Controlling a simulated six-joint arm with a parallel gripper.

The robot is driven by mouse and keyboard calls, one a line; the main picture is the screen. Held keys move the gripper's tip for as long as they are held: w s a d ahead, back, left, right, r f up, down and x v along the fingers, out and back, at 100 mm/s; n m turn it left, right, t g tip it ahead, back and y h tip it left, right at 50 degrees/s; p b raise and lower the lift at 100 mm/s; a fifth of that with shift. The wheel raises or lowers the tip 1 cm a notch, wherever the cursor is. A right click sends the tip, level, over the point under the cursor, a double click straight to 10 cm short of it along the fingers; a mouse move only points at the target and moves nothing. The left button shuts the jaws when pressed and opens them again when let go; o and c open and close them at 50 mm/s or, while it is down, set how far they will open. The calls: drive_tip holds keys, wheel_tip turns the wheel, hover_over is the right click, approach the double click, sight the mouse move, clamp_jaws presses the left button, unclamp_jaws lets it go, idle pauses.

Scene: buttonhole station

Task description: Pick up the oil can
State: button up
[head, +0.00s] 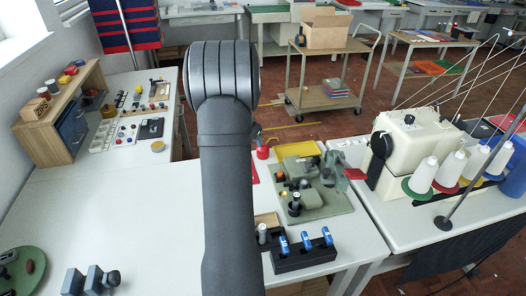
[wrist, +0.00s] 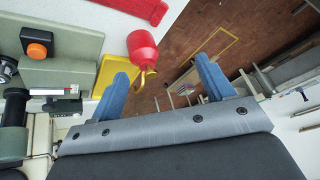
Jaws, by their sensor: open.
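The oil can (wrist: 143,50) is red with a brass-coloured spout and shows in the wrist view just beyond my left finger. In the head view its red body (head: 262,153) shows just right of my arm, on the white bench near a yellow tray. My gripper (wrist: 164,80) has its two blue fingers spread wide, with nothing held between them. The can's spout points into the space between the fingers, nearer the left one. Whether it touches that finger I cannot tell. In the head view my arm hides most of the gripper.
A green machine base (head: 320,200) with small parts stands right of the can. The yellow tray (wrist: 112,75) lies beside the can. A black rack with blue items (head: 303,254) is nearer. A sewing machine (head: 415,150) with thread cones stands at right. Floor shows past the bench edge.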

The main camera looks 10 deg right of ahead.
sight(263, 149)
wheel_tip(263, 149, up, 6)
drive_tip(key=m+g+h, duration=0.1)
drive_tip(key=m+g, duration=0.2)
drive_tip(key=x, duration=1.7)
drive_tip(key=shift+w+d+f, duration=0.15)
drive_tip(key=shift+w+d, duration=0.15)
drive_tip(key=shift+d, duration=0.25)
drive_tip(key=c, duration=1.3)
